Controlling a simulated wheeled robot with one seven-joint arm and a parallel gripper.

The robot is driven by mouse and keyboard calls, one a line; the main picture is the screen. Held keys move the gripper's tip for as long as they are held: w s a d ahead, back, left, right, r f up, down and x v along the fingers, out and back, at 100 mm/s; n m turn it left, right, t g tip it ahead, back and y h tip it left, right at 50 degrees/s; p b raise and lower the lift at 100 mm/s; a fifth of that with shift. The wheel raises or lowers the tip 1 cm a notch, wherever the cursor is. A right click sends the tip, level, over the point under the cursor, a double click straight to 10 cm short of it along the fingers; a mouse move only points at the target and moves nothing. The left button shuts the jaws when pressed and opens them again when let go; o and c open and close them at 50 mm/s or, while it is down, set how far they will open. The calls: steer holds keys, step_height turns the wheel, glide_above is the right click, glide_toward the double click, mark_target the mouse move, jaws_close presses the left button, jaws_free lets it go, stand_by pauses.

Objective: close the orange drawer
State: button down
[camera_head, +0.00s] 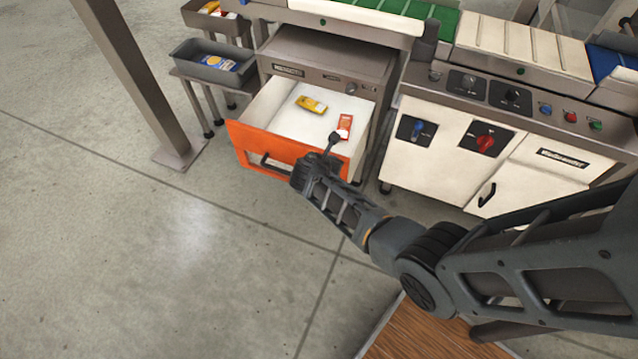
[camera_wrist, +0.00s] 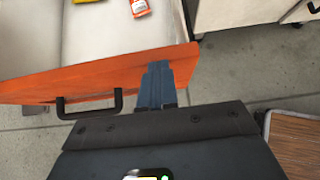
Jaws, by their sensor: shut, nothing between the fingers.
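The orange drawer (camera_head: 290,150) is pulled out of the grey metal cabinet, with its white inside showing. A yellow packet (camera_head: 311,104) and an orange-red packet (camera_head: 344,126) lie in it. My gripper (camera_head: 334,138) is shut and empty at the right part of the drawer's front panel, its tip seeming to reach over the panel's top edge. In the wrist view the orange front (camera_wrist: 110,80) runs across the picture, with my gripper (camera_wrist: 157,75) in front of its right end. The black handle (camera_wrist: 90,105) is to the left of the fingers. Whether the fingers touch the panel, I cannot tell.
A white control cabinet (camera_head: 450,160) with knobs stands right of the drawer. Grey bins (camera_head: 210,75) on stands are at the left, near a metal post (camera_head: 130,80). The concrete floor in front of the drawer is clear. A wooden board (camera_head: 430,330) lies at the bottom.

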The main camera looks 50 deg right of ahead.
steer(key=w+d+b, duration=0.4)
steer(key=d+b, duration=0.1)
steer(key=d, duration=0.7)
steer(key=w+d+b, duration=0.4)
steer(key=d+b, duration=0.1)
steer(key=d, duration=0.7)
steer(key=shift+d, duration=0.2)
steer(key=shift+d+r, duration=0.15)
steer(key=shift+r, duration=0.1)
steer(key=s+a+r+p, duration=0.2)
steer(key=a+r+p, duration=0.1)
steer(key=a, duration=0.3)
steer(key=s+a+r+p, duration=0.1)
steer(key=a+r+p, duration=0.2)
steer(key=a+p, duration=0.1)
steer(key=shift+s+a+p, duration=0.35)
steer(key=shift+s+a, duration=0.05)
steer(key=shift+a, duration=0.45)
